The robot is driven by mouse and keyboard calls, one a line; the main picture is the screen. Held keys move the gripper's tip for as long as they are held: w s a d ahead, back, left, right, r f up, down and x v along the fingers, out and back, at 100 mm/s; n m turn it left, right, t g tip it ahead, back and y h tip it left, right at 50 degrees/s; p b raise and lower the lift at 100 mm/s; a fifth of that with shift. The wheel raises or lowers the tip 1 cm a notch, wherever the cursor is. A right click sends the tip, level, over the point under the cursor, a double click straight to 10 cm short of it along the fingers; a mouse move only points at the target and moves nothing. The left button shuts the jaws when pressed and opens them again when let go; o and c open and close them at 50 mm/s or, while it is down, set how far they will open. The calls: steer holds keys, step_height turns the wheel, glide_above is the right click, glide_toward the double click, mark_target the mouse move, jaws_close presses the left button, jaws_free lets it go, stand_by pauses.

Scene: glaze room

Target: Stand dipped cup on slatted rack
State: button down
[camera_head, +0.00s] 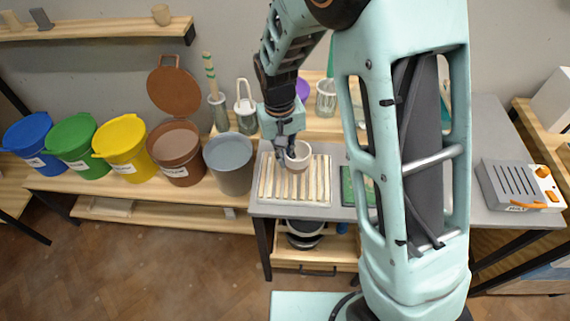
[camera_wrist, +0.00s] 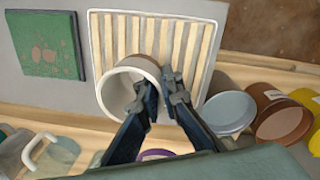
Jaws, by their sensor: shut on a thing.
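The rack (camera_wrist: 208,25) has pale wooden slats in a white frame and lies beneath the cup. I cannot tell whether the cup's base touches the slats.
A grey bucket (camera_head: 229,172) stands left of the rack, beside an open brown bucket (camera_head: 174,160) and a yellow one (camera_head: 122,150). A green board (camera_wrist: 45,45) lies on the rack's other side. Jars with tools (camera_head: 246,120) stand behind. A grey device (camera_head: 520,185) sits far right.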

steer(key=shift+w+f, duration=0.2)
steer(key=shift+f, duration=0.2)
steer(key=shift+w+a+f+b, duration=0.1)
steer(key=shift+w+f+b, duration=0.1)
steer(key=shift+f+b, duration=1.2)
steer(key=shift+f, duration=0.2)
steer(key=shift+f, duration=0.15)
steer(key=c, duration=2.1)
jaws_free()
steer(key=r, duration=1.2)
steer(key=shift+s+a+r, duration=0.15)
steer(key=shift+a+r, duration=0.1)
steer(key=shift+a, duration=0.1)
